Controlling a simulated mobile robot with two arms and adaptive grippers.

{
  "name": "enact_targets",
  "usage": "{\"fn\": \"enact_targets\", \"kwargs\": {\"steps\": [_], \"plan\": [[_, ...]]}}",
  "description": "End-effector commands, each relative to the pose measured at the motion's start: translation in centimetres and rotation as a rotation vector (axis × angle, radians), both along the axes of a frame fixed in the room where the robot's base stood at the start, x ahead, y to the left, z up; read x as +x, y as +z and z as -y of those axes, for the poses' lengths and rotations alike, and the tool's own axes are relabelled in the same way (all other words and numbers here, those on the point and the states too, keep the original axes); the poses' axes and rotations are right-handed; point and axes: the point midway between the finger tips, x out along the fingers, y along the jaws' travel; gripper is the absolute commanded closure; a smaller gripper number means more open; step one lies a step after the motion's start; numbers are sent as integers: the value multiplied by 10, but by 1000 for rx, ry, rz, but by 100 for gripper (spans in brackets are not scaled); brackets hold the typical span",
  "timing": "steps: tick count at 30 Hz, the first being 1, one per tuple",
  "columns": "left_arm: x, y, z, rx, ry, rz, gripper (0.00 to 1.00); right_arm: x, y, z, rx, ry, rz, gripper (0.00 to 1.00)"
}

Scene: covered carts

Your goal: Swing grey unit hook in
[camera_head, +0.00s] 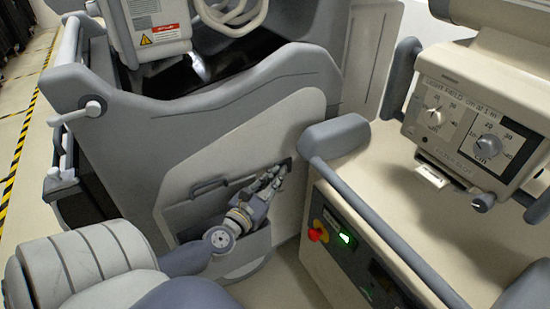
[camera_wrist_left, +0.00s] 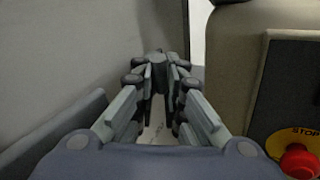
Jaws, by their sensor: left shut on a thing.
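The grey unit (camera_head: 240,135) stands at the middle left of the head view, with a lighter side panel. My left gripper (camera_head: 280,172) reaches to the right end of this panel, low beside the beige unit. Its fingers are shut on a small grey part, which I take to be the hook (camera_wrist_left: 158,58). In the left wrist view my left gripper (camera_wrist_left: 160,75) has its fingertips close together around this part. The hook is mostly hidden by the fingers, so its angle cannot be told. My right gripper is not in view.
The beige unit (camera_head: 330,245) stands close on the right, with a red knob (camera_head: 318,235), a green-lit switch (camera_head: 347,239) and a grey corner bumper (camera_head: 335,136). A narrow gap separates the two units. Yellow-black tape (camera_head: 22,140) marks the floor at left.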

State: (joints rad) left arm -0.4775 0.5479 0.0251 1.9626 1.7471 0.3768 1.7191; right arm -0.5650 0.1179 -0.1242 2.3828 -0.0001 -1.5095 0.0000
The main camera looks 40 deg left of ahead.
Motion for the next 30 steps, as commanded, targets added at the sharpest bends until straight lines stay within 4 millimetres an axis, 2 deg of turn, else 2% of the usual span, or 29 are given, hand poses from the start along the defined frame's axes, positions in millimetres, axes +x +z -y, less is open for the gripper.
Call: {"fn": "enact_targets", "kwargs": {"steps": [6, 7, 9, 22, 26, 30], "plan": [[-1, -3, -3, 4, 7, -6, 100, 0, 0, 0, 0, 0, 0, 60], [-1, -3, -3, 4, 7, -6, 86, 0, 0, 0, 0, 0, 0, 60], [-1, -3, -2, 4, 7, -6, 70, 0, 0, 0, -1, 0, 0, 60], [-4, -1, 0, 2, 3, -3, 70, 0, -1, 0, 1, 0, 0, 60], [-17, -2, 2, 0, 3, -5, 70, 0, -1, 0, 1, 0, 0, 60], [-40, -3, 6, 1, 3, -7, 70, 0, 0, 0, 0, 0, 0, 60]]}}
